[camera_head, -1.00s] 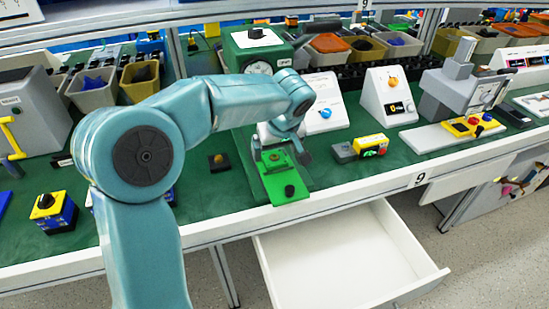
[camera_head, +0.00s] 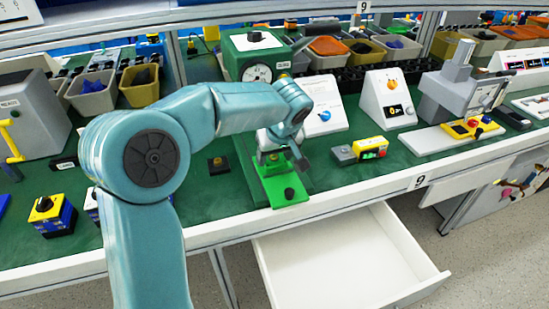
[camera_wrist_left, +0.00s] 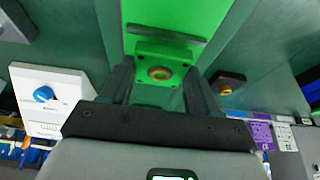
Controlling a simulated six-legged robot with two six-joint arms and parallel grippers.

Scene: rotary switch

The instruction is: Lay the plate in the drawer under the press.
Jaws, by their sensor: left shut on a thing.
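My left gripper (camera_head: 272,158) is over the plate's back part. In the wrist view its fingers (camera_wrist_left: 158,95) are shut on a green block with a brass-coloured round centre (camera_wrist_left: 158,73); the bright green surface goes on beyond it. I cannot tell whether block and plate are one piece. The white drawer (camera_head: 425,252) stands open and empty below the bench. My right gripper is not in view.
A grey and yellow button box (camera_head: 360,150) stands right of the plate. White sloped panels (camera_head: 325,108) stand behind. The bench's white front edge (camera_head: 340,195) lies between plate and drawer.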

